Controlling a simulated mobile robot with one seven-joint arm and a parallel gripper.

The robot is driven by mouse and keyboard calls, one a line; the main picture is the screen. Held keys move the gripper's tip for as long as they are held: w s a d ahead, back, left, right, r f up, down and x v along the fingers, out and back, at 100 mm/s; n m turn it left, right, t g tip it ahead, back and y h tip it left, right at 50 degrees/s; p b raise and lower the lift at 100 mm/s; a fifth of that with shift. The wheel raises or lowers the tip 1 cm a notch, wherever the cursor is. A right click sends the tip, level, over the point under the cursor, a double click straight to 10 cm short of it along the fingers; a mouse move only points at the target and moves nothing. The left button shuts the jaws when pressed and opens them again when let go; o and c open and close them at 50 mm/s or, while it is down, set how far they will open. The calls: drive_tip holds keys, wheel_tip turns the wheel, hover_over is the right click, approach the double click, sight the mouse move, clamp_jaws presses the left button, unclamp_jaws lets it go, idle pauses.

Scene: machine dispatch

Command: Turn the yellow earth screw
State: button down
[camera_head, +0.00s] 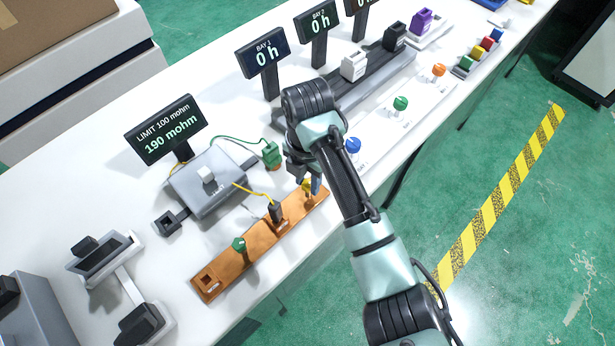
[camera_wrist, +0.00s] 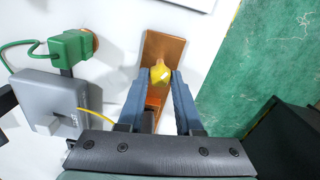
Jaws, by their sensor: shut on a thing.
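The yellow earth screw (camera_wrist: 160,73) stands at the far right end of the copper-coloured bar (camera_head: 232,262). My gripper (camera_wrist: 158,78) is shut on the yellow screw, with a blue-grey finger on each side of its head. The bar also shows in the wrist view (camera_wrist: 165,45). A green screw (camera_head: 238,244) and a black plug (camera_head: 276,211) with a yellow wire stand further left on the bar. A display (camera_head: 166,130) reads LIMIT 100 mohm, 190 mohm.
A grey meter box (camera_head: 207,183) with a white button sits behind the bar, and a green clamp (camera_head: 271,154) on a green wire stands near my gripper. Blue (camera_head: 352,145), green (camera_head: 400,103) and orange (camera_head: 438,70) knobs line the front edge. Bay displays (camera_head: 263,53) read 0 h.

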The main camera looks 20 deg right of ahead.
drive_tip(key=shift+r+m+p, duration=0.1)
drive_tip(key=shift+m+p, duration=0.25)
drive_tip(key=shift+m, duration=0.05)
drive_tip(key=m+p, duration=0.2)
drive_tip(key=shift+r+m, duration=0.15)
drive_tip(key=shift+m, duration=0.25)
drive_tip(key=m+p, duration=0.3)
drive_tip(key=m, duration=0.1)
drive_tip(key=m+p, duration=0.3)
drive_tip(key=m, duration=0.2)
drive_tip(key=m+p, duration=0.1)
drive_tip(key=m, duration=0.3)
drive_tip(key=shift+w+m+p, duration=0.1)
drive_tip(key=shift+m+p, duration=0.2)
drive_tip(key=m+p, duration=0.1)
drive_tip(key=m, duration=0.6)
drive_tip(key=shift+p, duration=0.3)
drive_tip(key=m, duration=0.3)
drive_tip(key=shift+m, duration=0.4)
drive_tip(key=shift+d+m+p, duration=0.1)
drive_tip(key=shift+m+p, duration=0.35)
drive_tip(key=shift+m, duration=1.45)
